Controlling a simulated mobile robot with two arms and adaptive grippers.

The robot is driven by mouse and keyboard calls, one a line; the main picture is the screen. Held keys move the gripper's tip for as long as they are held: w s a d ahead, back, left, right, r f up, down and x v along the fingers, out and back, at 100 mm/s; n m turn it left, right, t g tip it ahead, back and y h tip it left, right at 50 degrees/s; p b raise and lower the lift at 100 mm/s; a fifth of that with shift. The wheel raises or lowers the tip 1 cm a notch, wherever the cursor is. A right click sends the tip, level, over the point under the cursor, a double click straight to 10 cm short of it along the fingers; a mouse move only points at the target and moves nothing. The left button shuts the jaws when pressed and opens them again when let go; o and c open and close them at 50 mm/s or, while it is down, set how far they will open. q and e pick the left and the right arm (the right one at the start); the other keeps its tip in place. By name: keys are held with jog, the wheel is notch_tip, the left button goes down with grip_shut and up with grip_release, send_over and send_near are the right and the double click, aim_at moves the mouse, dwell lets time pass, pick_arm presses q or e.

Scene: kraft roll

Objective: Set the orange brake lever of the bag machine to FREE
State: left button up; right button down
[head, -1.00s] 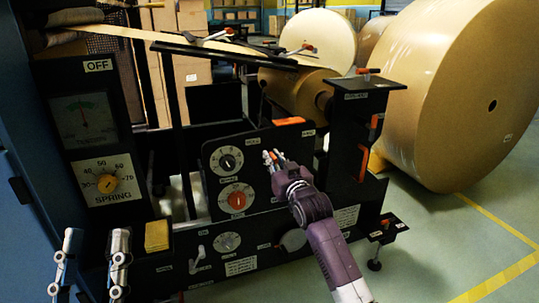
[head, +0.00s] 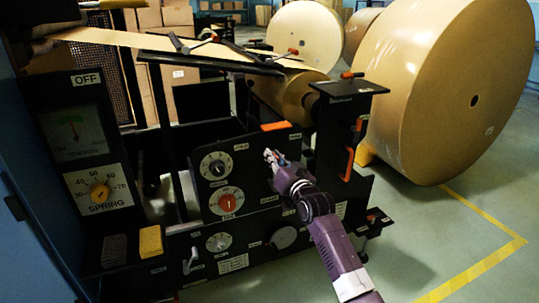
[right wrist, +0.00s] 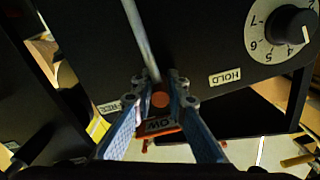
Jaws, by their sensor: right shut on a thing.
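The brake lever shows in the right wrist view as a pale metal rod (right wrist: 142,40) ending in an orange knob (right wrist: 160,99). The knob sits between a FREE label (right wrist: 107,107) on the left and a HOLD label (right wrist: 225,77) on the right. My right gripper (right wrist: 160,92) is shut on the knob, one finger on each side. In the head view my right gripper (head: 271,156) is at the front panel of the black bag machine (head: 180,258), and it largely hides the lever. My left gripper is not in view.
A black dial (head: 214,166) and a red dial (head: 227,201) are left of my right gripper. An orange block (head: 275,126) lies on the panel top above it. An orange handle (head: 348,163) is to the right. A large kraft roll (head: 430,90) stands behind on open floor.

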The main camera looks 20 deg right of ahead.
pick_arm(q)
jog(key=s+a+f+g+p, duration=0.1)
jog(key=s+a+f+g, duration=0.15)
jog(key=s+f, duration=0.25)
pick_arm(e)
jog(key=d+m, duration=0.2)
jog(key=d+f+m, duration=0.1)
jog(key=d+m, duration=0.1)
jog(key=shift+w+d+f+m, duration=0.1)
jog(key=shift+d+m, duration=0.2)
jog(key=shift+d, duration=0.1)
jog(key=shift+d+f+m+b, duration=0.3)
jog(key=shift+d+m+b, duration=0.05)
jog(key=shift+d+m, duration=0.25)
jog(key=shift+d+f+m+b, duration=0.25)
jog(key=shift+d+m+b, duration=0.15)
jog(key=shift+m, duration=0.2)
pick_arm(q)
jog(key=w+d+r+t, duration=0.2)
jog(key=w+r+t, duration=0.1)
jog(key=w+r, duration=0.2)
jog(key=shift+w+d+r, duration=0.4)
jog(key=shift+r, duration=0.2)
pick_arm(e)
jog(key=shift+d, duration=0.2)
jog(key=c, duration=1.9)
grip_release()
jog(key=s, duration=1.2)
jog(key=shift+d, duration=0.25)
